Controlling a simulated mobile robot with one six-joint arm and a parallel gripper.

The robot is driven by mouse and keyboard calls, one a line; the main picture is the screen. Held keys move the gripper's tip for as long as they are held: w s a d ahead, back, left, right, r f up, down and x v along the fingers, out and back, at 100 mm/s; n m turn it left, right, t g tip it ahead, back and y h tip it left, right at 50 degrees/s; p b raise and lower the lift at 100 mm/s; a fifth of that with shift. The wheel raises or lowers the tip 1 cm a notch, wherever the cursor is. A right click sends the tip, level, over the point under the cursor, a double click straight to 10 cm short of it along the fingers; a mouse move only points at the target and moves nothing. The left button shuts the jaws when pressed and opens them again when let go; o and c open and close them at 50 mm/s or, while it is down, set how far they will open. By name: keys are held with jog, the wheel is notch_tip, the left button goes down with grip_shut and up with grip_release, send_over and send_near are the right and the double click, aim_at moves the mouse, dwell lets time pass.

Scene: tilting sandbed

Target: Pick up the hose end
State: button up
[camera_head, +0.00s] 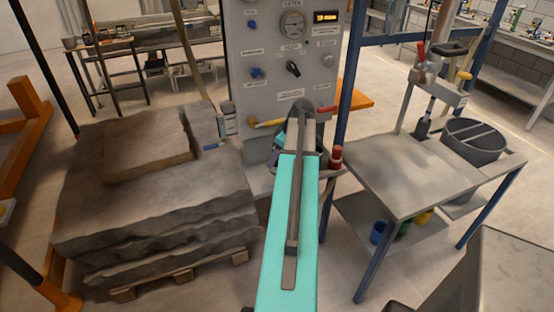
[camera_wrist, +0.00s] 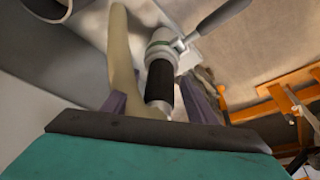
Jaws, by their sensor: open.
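In the wrist view, my gripper (camera_wrist: 160,100) is open, with one purple finger on each side. A black cylindrical grip with a white and green collar (camera_wrist: 160,75) stands between the fingers, and its pale tip points toward my palm. A beige hose (camera_wrist: 122,50) curves down beside it, close to the left finger. I cannot tell which piece is the hose end, or whether either finger touches anything. In the head view, my teal arm reaches up to the grey control panel (camera_head: 277,70) and hides most of my gripper. A beige hose (camera_head: 190,50) hangs left of the panel.
Stacked stone slabs (camera_head: 150,205) on a pallet stand at the left. A grey lever (camera_wrist: 215,20) juts out above the right finger. Orange frames (camera_wrist: 285,97) lie farther right.

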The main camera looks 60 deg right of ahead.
dwell(0.5)
grip_shut()
jog(key=shift+r, duration=0.2)
jog(key=shift+r+b, duration=0.9)
jog(key=shift+r, duration=0.65)
jog(key=s+a+b, duration=0.2)
jog(key=s, duration=0.5)
jog(key=s+a+r+b, duration=0.1)
jog(key=s+a+b, duration=0.1)
jog(key=s, duration=0.6)
jog(key=shift+s+a+r, duration=0.15)
jog(key=shift+a+r, duration=0.15)
jog(key=shift+a, duration=0.1)
